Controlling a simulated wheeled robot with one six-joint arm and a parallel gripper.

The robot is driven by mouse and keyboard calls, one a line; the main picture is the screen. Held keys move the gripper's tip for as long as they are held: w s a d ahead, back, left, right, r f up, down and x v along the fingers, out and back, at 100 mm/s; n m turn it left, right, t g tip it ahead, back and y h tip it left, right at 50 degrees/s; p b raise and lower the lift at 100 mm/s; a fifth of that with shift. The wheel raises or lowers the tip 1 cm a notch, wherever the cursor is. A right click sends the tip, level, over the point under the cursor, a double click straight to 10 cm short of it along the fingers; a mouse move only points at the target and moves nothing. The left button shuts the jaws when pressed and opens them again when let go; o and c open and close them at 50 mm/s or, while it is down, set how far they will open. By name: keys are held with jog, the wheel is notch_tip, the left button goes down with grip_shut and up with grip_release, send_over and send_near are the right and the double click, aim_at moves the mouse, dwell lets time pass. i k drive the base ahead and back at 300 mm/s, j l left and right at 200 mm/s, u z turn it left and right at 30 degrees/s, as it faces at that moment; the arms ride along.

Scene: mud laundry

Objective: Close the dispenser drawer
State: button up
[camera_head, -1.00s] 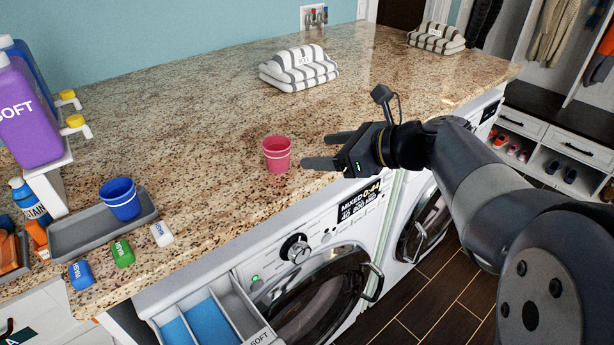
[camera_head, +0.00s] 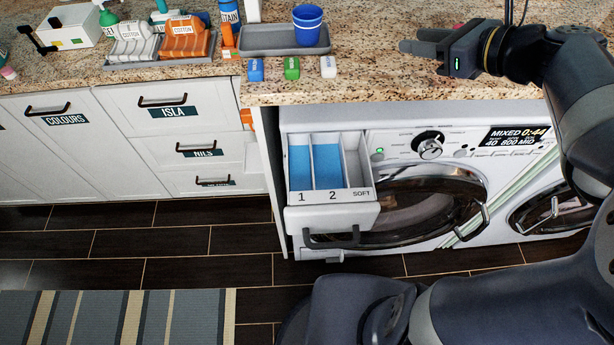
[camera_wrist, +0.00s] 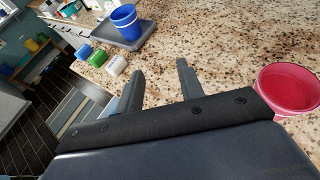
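The dispenser drawer (camera_head: 332,212) is pulled out from the upper left of the washing machine (camera_head: 410,146) in the head view. It has compartments marked 1, 2 and SOFT; 1 and 2 hold blue liquid, and SOFT looks empty. A dark bar handle (camera_head: 331,241) is on its front. My gripper (camera_head: 402,46) is above the countertop, up and to the right of the drawer and apart from it. In the wrist view my gripper (camera_wrist: 160,78) has its two fingers spread with nothing between them.
A pink cup (camera_wrist: 287,88) stands right of my gripper on the granite countertop (camera_head: 372,72). A blue cup (camera_head: 307,28) stands on a grey tray (camera_head: 262,42). Blue, green and white blocks lie along the counter edge. The round washer door (camera_head: 425,205) is beside the drawer. Floor is clear in front.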

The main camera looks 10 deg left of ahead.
aim_at(331, 186)
jog(key=u, duration=1.15)
